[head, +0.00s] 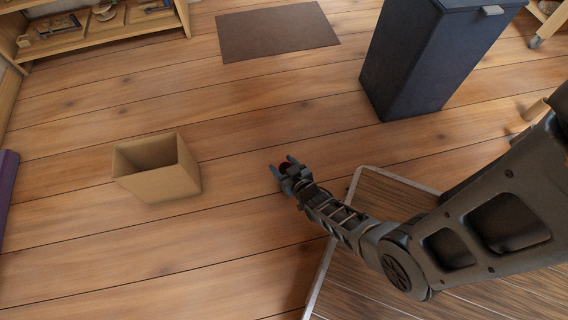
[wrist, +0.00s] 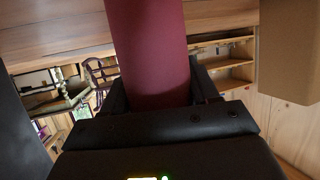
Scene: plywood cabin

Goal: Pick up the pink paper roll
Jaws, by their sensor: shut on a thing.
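The pink paper roll (wrist: 152,45) fills the upper middle of the wrist view, dark pink and cylindrical, held between the fingers of my gripper (wrist: 160,95). In the head view my gripper (head: 284,169) is out over the plank floor, with a small dark red bit of the roll (head: 285,167) between its fingers. The gripper is shut on the roll. Most of the roll is hidden by the gripper in the head view.
An open cardboard box (head: 160,180) stands on the floor left of my gripper. A wooden shelf (head: 95,35) is at the upper left. A wood-topped surface (head: 350,255) lies beneath my arm.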

